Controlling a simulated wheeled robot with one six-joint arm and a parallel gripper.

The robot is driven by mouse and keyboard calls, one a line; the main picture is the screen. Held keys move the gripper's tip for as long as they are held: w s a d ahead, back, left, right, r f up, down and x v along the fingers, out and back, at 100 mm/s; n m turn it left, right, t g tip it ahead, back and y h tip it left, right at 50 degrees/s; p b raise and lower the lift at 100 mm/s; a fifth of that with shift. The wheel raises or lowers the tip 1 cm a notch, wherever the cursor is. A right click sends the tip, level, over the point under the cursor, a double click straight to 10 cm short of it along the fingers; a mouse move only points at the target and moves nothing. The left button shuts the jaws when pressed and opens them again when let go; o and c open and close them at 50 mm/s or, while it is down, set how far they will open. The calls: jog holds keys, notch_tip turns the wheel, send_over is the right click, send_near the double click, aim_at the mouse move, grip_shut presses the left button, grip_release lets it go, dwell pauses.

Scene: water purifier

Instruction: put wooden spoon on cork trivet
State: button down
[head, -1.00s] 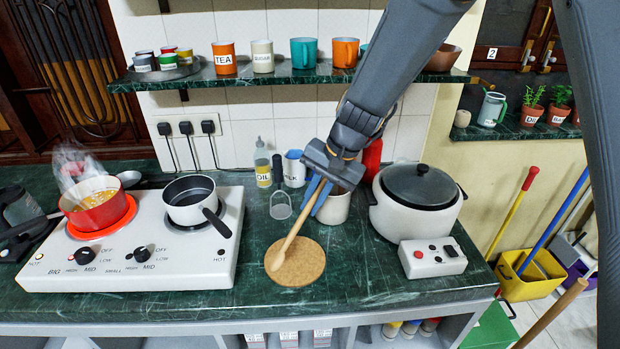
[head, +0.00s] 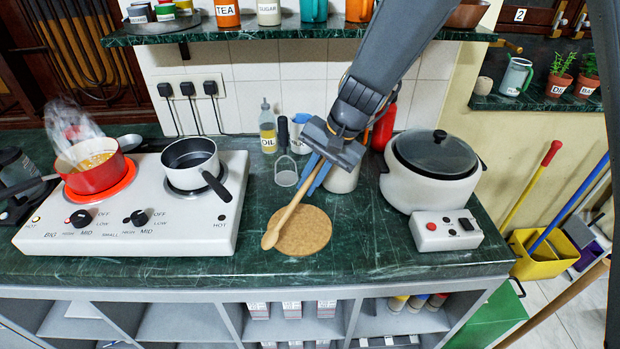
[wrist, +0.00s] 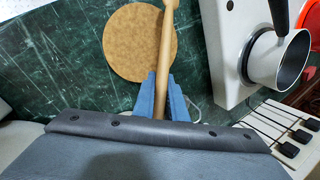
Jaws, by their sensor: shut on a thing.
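My gripper (head: 317,176) is shut on the handle of the wooden spoon (head: 287,217), which slants down to the left. The round cork trivet (head: 308,236) lies flat on the green counter below. In the head view the spoon's bowl end overlaps the trivet's left edge; I cannot tell whether it touches. In the wrist view the blue fingers (wrist: 160,92) hold the spoon (wrist: 166,45), which passes across one side of the trivet (wrist: 130,45). The top of the handle is hidden by the gripper.
A white hob (head: 130,236) with a steaming red pot (head: 98,178) and a small saucepan (head: 190,165) stands left. A rice cooker (head: 432,180) and its control box (head: 447,231) stand right.

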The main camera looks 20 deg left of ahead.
jog(key=shift+f, duration=0.25)
jog(key=c, duration=1.2)
grip_release()
jog(key=shift+r, duration=0.1)
jog(key=shift+r+p, duration=2.7)
jog(key=shift+r, duration=0.7)
